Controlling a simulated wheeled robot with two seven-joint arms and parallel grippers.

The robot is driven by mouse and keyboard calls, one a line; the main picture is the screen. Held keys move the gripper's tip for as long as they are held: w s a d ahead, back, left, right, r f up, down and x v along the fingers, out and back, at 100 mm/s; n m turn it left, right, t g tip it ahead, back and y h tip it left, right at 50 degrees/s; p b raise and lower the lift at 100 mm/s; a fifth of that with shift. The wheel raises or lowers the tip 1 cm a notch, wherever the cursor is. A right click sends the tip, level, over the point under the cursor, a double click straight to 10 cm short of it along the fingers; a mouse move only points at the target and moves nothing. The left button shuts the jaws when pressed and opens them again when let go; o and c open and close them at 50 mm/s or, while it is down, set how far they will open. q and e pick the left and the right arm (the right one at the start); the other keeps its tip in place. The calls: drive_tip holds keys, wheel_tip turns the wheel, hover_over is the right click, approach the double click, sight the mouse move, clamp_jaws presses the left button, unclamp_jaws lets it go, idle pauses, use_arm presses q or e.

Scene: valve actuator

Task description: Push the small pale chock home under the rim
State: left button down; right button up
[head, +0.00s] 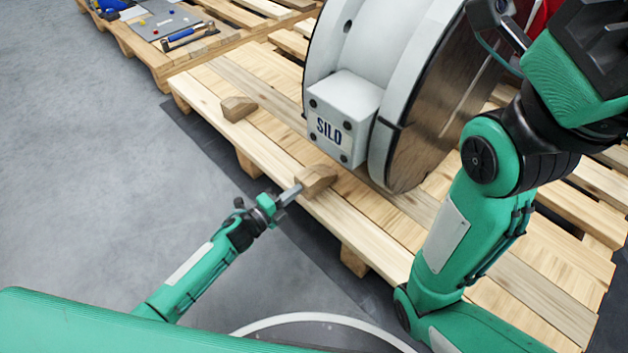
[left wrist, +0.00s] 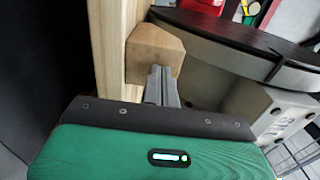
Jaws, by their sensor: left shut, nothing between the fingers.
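The small pale wooden chock (head: 318,178) lies on the pallet near its front edge, close to the lower rim of the big round valve actuator (head: 345,50) marked SILO. My left gripper (head: 295,191) is shut and empty, with its tips at the near side of the chock. In the left wrist view the shut fingers (left wrist: 160,88) meet the face of the chock (left wrist: 153,50); I cannot tell whether they press on it. A second wooden chock (head: 238,108) lies farther left on the pallet. My right arm is at the right of the head view; its fingertips are not clearly seen.
The wooden pallet (head: 375,240) has open slats and a drop at its front edge. Another pallet at the back left bears a grey board (head: 155,22) and a blue-handled tool (head: 185,38). The grey floor at left is clear.

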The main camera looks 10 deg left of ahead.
sight(306, 183)
use_arm(q)
drive_tip(key=shift+d, duration=0.1)
idle(0.6)
drive_tip(key=shift+b+x, duration=0.75)
drive_tip(key=shift+x, duration=3)
drive_tip(key=shift+p+v, duration=0.65)
drive_tip(key=shift+v, duration=0.75)
drive_tip(key=p+v, duration=0.2)
drive_tip(key=v, duration=0.5)
drive_tip(key=shift+s, duration=0.1)
